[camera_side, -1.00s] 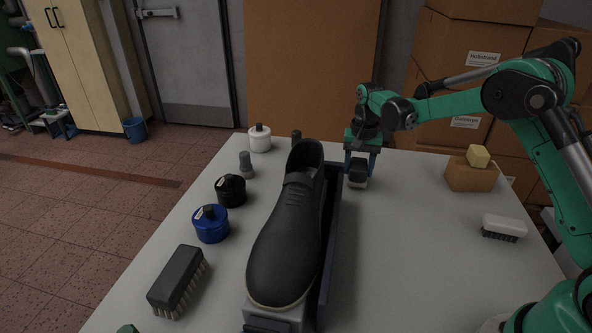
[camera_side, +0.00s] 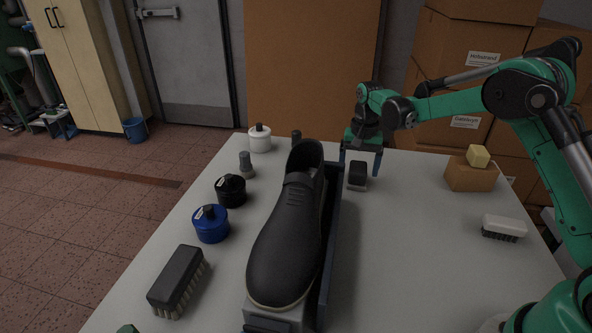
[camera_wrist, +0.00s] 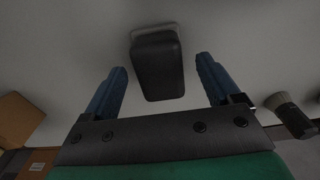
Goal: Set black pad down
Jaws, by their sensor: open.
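The black pad (camera_side: 357,173) is a small dark block with a pale lower part. It rests on the grey table to the right of the shoe, near the table's far side. My gripper (camera_side: 360,168) is above and around it, with blue fingers spread on either side. In the wrist view the pad (camera_wrist: 157,65) lies between the fingertips of my gripper (camera_wrist: 160,72), with a clear gap on both sides. The fingers are open and hold nothing.
A black shoe (camera_side: 288,240) sits on a holder with a dark blue side wall (camera_side: 328,245) left of the pad. Jars (camera_side: 211,224) and a brush (camera_side: 177,280) stand further left. A yellow block (camera_side: 478,156) on a brown block (camera_side: 470,176) and a white brush (camera_side: 504,226) are at right.

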